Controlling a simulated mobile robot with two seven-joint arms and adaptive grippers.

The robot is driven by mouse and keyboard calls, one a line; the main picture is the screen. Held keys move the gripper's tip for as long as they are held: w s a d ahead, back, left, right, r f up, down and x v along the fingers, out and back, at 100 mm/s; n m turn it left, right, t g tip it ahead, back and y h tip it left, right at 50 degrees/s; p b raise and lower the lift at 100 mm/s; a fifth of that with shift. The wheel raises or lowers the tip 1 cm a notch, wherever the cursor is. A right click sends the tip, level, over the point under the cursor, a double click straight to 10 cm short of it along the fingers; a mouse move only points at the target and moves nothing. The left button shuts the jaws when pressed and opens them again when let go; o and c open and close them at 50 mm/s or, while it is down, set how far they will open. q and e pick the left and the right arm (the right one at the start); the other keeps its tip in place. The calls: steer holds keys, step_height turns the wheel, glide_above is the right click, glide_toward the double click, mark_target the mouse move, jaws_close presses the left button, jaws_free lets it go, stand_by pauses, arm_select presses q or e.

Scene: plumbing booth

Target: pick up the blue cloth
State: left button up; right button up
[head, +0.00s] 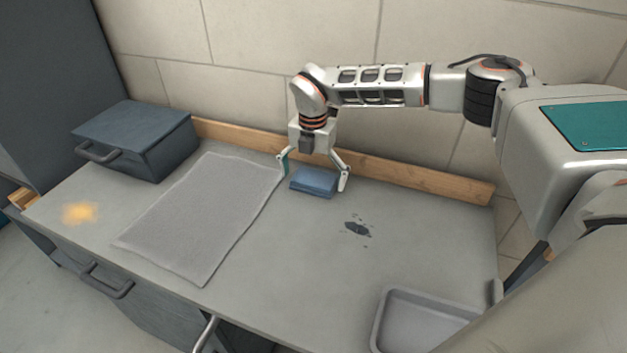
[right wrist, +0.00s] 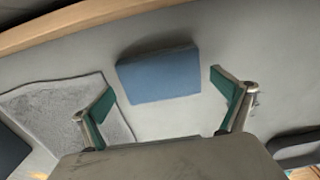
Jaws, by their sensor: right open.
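The blue cloth (head: 314,182) is a small folded rectangle lying on the grey worktop near its back edge, just right of the grey mat. My right gripper (head: 314,180) is open above it, with its fingers spread to the cloth's left and right in the head view. In the right wrist view the cloth (right wrist: 159,75) lies flat ahead of the open fingers (right wrist: 162,95), with nothing between them. The fingers do not grip it. My left gripper is in neither view.
A grey textured mat (head: 203,215) lies left of the cloth. A dark box with a handle (head: 136,138) stands at the back left. A wooden strip (head: 420,177) runs along the back edge. A dark wet spot (head: 357,229), an orange stain (head: 80,212) and a grey tray (head: 383,322) are on the worktop.

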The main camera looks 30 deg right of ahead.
mark_target(313, 178)
steer(key=shift+f, duration=0.15)
steer(key=c, duration=1.1)
step_height(313, 178, up, 20)
steer(key=shift+b, duration=0.5)
steer(key=shift+o, duration=0.6)
steer(key=shift+f, duration=0.1)
